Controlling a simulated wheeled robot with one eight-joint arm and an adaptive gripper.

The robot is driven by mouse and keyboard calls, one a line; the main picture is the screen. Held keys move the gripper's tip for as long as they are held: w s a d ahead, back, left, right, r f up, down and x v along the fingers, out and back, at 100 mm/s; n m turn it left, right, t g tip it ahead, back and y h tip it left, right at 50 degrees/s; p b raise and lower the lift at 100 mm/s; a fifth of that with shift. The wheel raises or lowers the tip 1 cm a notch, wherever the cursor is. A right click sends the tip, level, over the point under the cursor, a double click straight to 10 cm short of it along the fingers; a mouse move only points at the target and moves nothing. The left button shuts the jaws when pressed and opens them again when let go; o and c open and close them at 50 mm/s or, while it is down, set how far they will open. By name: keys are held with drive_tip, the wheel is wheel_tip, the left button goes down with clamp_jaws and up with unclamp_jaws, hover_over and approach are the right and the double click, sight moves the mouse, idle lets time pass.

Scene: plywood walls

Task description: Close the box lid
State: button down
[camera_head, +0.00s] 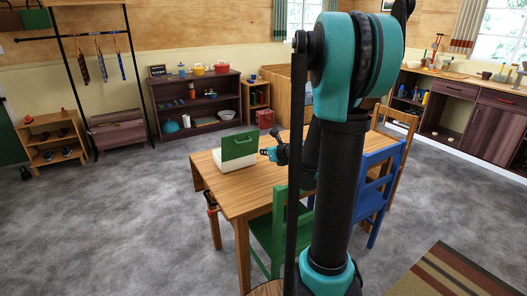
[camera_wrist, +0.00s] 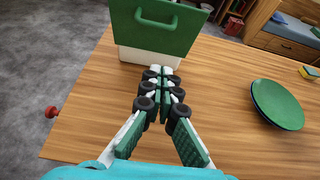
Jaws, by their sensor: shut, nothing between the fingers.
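A white box (camera_head: 228,163) stands on the wooden table, and its green lid (camera_head: 239,146) is raised, standing open. In the wrist view the box's white front wall (camera_wrist: 150,57) is at the top, with the green lid (camera_wrist: 180,28) upright above it. My gripper (camera_wrist: 160,72) is shut and empty, with its fingertips just in front of the box. I cannot tell whether they touch it. In the head view my gripper (camera_head: 267,152) is just right of the box, and my arm hides part of the table.
The wooden table (camera_head: 245,190) has bare room in front of the box. A green plate or bowl (camera_wrist: 277,104) lies to the right on the table. A green chair (camera_head: 270,232) and a blue chair (camera_head: 376,188) stand at the table. A red knob (camera_wrist: 51,111) is at the left edge.

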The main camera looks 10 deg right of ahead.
drive_tip(key=w+a+f, duration=0.1)
drive_tip(key=w+a, duration=0.2)
drive_tip(key=w, duration=0.7)
drive_tip(key=shift+a+f, duration=0.15)
drive_tip(key=shift+f, duration=0.15)
drive_tip(key=shift+w+r, duration=0.1)
drive_tip(key=shift+w, duration=0.05)
